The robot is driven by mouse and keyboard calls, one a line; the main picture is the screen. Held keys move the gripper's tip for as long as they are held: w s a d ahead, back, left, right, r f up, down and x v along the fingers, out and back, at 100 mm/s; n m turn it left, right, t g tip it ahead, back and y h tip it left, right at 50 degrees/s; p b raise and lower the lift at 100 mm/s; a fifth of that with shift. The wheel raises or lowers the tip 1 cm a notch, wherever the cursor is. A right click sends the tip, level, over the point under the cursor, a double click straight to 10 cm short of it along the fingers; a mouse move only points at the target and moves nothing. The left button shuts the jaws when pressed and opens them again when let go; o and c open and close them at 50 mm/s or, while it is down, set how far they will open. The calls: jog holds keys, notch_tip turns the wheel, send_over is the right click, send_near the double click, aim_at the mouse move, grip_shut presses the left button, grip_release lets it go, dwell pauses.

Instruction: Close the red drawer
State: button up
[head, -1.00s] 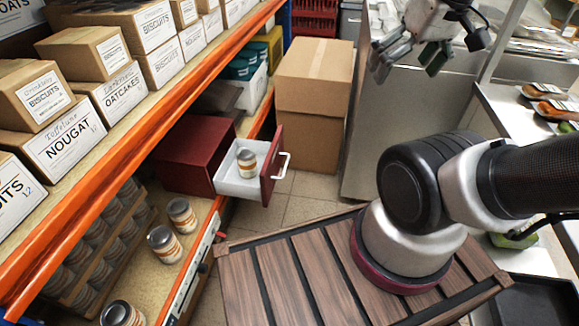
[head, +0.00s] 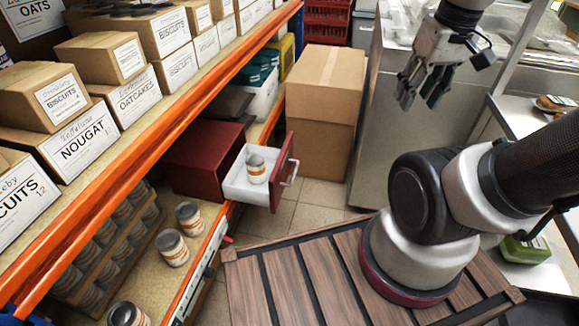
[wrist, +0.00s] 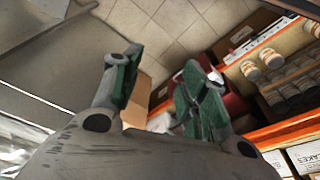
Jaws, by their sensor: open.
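The red drawer (head: 284,170) is pulled out of its dark red cabinet (head: 197,157) on the lower shelf. It has a white inside, a red front and a pale handle (head: 291,172). A jar (head: 256,169) with a grey lid stands upright in it. My gripper (head: 422,92) is open and empty, high up to the right of the drawer and apart from it. In the wrist view my open fingers (wrist: 158,88) partly hide the cabinet and drawer, and a bit of dark red (wrist: 236,97) shows beyond them.
Orange-edged shelves (head: 150,135) with boxes and jars run along the left. Stacked cardboard boxes (head: 318,142) stand behind the drawer. A steel counter (head: 397,140) is at the right. Tiled floor (head: 311,192) is clear in front of the drawer.

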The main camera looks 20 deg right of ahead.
jog(key=f+g, duration=0.1)
jog(key=f, duration=0.1)
jog(key=w+d+f+m+g+y, duration=0.1)
jog(key=f, duration=0.1)
jog(key=w+d+f+m+g, duration=0.1)
jog(key=f, duration=0.2)
jog(key=shift+d+g, duration=0.15)
jog(key=shift+g, duration=0.25)
grip_shut()
jog(key=m+t+y, duration=1)
jog(key=m+y, duration=0.5)
jog(key=m, duration=0.6)
send_near(283, 163)
jog(key=x, duration=0.7)
jog(key=shift+s+r, duration=0.15)
